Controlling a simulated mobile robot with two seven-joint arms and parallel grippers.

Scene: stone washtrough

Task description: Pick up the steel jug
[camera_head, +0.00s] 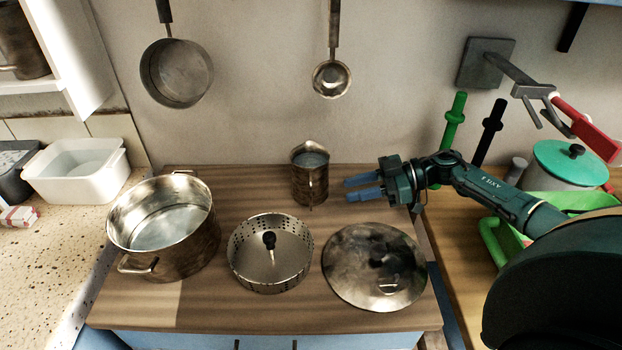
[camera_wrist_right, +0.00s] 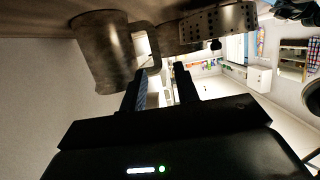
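The steel jug (camera_head: 309,180) stands upright at the back of the wooden worktop, with its spout and open top showing. My right gripper (camera_head: 348,189) is just to its right, with its two blue fingers apart, pointing left toward the jug, and nothing between them. In the right wrist view the jug (camera_wrist_right: 103,55) is at the upper left, and its handle (camera_wrist_right: 143,42) shows just beyond the fingertips of the right gripper (camera_wrist_right: 160,71). The jug and fingers look apart. My left gripper is not in view.
A large pot (camera_head: 165,255), a perforated steamer insert (camera_head: 245,262) and a steel lid (camera_head: 365,265) stand in front of the jug. A pan (camera_head: 176,75) and a ladle (camera_head: 331,78) hang on the wall behind. A green-lidded pot (camera_head: 570,165) is at right.

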